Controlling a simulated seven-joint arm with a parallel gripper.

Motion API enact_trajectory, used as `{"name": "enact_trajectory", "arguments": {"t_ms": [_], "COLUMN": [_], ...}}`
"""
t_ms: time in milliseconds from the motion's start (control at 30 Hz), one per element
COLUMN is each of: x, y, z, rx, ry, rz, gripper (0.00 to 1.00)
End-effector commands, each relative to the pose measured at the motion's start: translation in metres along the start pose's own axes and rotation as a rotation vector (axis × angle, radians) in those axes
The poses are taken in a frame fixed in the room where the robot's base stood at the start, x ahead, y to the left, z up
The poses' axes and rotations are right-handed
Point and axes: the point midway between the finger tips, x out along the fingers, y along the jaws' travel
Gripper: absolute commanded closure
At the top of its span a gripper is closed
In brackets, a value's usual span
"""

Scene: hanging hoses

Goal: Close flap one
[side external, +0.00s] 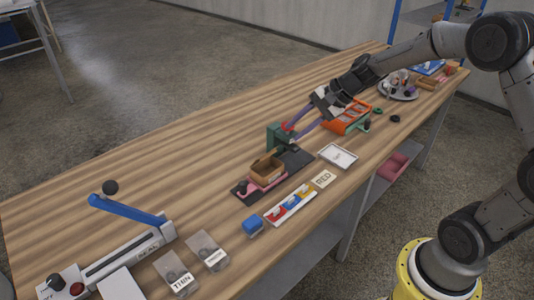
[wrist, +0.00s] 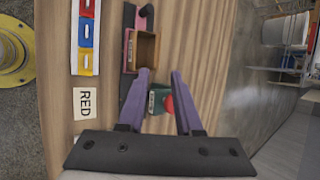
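A small brown open-topped box (side external: 266,168) sits in a pink holder (side external: 258,189) on a black base (side external: 296,158). The box also shows in the wrist view (wrist: 147,51), just beyond my fingertips, with its inside visible. Its flaps are too small to tell apart, and I cannot tell which is flap one. My gripper (wrist: 161,72) is open, with two purple fingers apart and nothing held between them. In the side view my gripper (side external: 291,135) reaches in from the upper right, above the base and to the right of the box.
A green block (side external: 279,136) with a red part stands behind the box; it appears below my fingers in the wrist view (wrist: 158,98). In front lie a tray of coloured pieces (side external: 291,205), a RED card (side external: 323,179) and a white tray (side external: 338,155). The table's left rear is clear.

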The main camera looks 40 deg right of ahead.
Motion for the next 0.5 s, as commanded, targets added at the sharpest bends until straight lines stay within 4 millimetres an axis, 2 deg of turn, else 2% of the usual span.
{"name": "enact_trajectory", "arguments": {"t_ms": [500], "x": [0.095], "y": [0.001], "z": [0.002], "rx": [-0.003], "ry": [-0.002], "rz": [0.005], "gripper": [0.66]}}
